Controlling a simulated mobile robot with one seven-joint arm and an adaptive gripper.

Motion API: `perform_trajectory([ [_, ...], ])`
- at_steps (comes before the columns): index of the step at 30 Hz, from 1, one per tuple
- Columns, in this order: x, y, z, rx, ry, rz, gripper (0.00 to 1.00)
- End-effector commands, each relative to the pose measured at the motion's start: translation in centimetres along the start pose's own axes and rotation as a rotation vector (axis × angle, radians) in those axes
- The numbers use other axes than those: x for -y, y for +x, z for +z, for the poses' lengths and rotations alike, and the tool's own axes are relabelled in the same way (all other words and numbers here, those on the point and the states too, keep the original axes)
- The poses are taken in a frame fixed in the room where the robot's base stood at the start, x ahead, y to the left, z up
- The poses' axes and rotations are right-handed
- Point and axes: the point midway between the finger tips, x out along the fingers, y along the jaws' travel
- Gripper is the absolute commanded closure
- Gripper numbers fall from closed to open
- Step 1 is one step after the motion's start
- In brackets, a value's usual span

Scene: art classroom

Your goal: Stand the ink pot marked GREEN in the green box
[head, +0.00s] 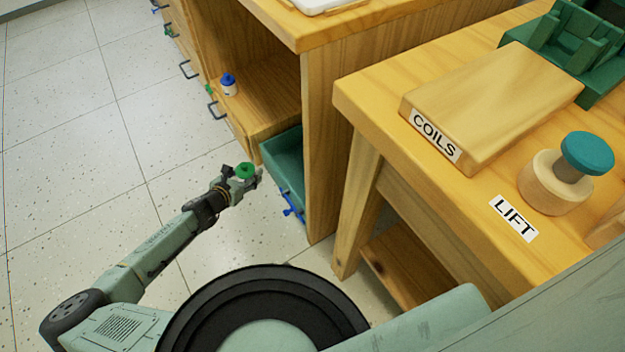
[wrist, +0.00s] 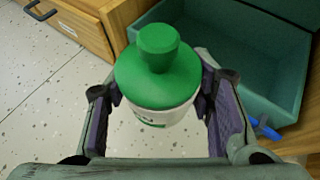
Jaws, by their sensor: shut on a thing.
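A white ink pot with a green lid and knob (wrist: 158,72) is held between the two fingers of my gripper (wrist: 160,95), roughly upright. Its label is mostly hidden, so I cannot read the marking. In the head view the pot's green lid (head: 244,170) shows at the end of my gripper (head: 242,183), over the floor in front of the cabinet. An open green box like a pulled-out drawer (head: 284,160), with a blue handle, is just right of the gripper. In the wrist view the box (wrist: 240,60) lies behind and right of the pot; its visible inside looks empty.
A white pot with a blue lid (head: 228,84) stands on the cabinet shelf. Several drawers with handles are at the cabinet's left. The table (head: 360,95) at right holds a COILS block (head: 490,105), a LIFT label (head: 513,219) and a teal-topped knob (head: 587,153). The floor at left is clear.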

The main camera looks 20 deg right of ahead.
Motion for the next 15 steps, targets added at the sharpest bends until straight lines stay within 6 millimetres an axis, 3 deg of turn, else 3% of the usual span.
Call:
perform_trajectory([
  [8,0.1,1.6,1.1,0.002,0.016,-0.031,0.91],
  [15,1.9,6.5,3.1,0.001,0.014,-0.032,0.90],
])
